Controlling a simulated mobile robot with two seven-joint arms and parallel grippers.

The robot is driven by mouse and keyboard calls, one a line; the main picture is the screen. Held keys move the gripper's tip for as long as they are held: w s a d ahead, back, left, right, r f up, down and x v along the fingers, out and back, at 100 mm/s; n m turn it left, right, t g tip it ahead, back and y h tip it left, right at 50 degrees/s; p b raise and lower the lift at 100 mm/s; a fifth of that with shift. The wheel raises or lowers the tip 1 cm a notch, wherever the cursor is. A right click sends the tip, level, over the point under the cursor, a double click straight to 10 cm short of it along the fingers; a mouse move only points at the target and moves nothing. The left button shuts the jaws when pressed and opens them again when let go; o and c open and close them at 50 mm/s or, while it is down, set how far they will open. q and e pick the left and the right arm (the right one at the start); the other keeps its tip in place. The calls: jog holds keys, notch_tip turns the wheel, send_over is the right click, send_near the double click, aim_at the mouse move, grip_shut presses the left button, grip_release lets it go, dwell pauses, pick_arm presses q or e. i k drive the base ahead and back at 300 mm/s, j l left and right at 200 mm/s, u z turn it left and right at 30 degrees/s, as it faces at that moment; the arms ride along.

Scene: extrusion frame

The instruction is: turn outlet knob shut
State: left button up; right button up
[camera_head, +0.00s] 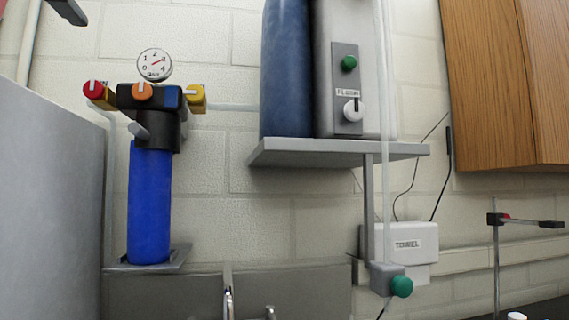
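A black valve head (155,118) tops an upright blue cylinder (150,205) at the left. It carries a red knob (93,90) on its left, an orange knob (141,92) in front and a yellow knob (197,98) on its right. The red and orange knobs have a pale mark pointing roughly up. A round gauge (154,64) sits on top, its needle toward the upper right. No label that I can read tells which knob is the outlet.
A grey shelf (290,150) holds a dark blue tank (286,70) and a panel (347,90) with a green and a white knob. Another green knob (402,286) is low right. A grey surface (50,170) fills the left edge. A clamp stand (496,260) stands right.

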aim_at(194, 94)
jog(key=k+l, duration=1)
jog(key=l, duration=0.15)
